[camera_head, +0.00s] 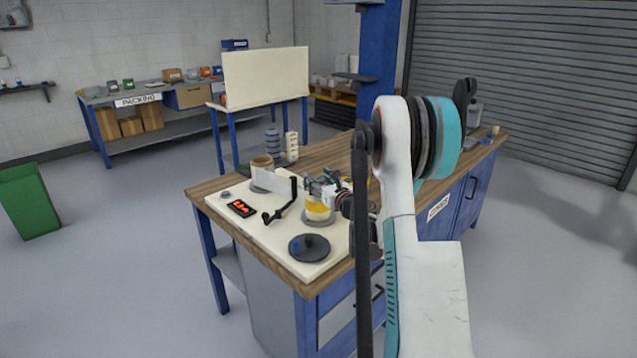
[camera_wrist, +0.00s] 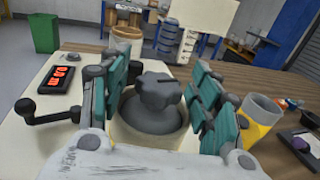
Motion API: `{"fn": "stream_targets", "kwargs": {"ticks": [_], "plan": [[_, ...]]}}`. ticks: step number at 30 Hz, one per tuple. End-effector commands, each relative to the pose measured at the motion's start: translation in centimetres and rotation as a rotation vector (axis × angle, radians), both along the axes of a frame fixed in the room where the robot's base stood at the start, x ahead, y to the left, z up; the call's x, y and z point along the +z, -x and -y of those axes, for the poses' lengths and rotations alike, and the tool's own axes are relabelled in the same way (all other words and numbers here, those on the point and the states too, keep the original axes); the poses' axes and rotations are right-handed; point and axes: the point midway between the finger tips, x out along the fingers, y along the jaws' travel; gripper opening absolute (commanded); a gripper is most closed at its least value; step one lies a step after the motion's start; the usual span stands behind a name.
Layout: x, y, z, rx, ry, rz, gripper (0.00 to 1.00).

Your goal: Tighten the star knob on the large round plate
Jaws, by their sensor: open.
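In the wrist view, a dark grey star knob (camera_wrist: 158,90) with rounded lobes stands upright on a grey round hub (camera_wrist: 156,118), on top of a cream cylinder. My gripper (camera_wrist: 159,76) is open, with one teal-padded finger on each side of the knob. Gaps show between the knob and both fingers. In the head view, my gripper (camera_head: 325,188) is small and partly hidden by my arm, above a yellow and white cylinder (camera_head: 317,209). A dark round plate (camera_head: 309,250) with a small raised centre lies on the front of the cream board. I cannot tell its centre's shape.
Left of my gripper are a black crank handle (camera_wrist: 50,112) and a black box with red digits (camera_wrist: 62,80). A yellow cylinder (camera_wrist: 258,112) stands close to the right finger. A brown roll (camera_wrist: 125,40) and stacked grey rings (camera_head: 273,142) stand behind.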

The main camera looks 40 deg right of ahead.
Motion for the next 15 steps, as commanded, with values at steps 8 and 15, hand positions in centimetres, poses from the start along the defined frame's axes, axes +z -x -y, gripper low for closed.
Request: {"fn": "stream_targets", "kwargs": {"ticks": [8, 15], "plan": [[0.04, -0.11, 0.04, -0.001, 0.0, 0.0, 0.57], [0.03, -0.1, 0.05, -0.001, 0.0, 0.0, 0.12]]}}
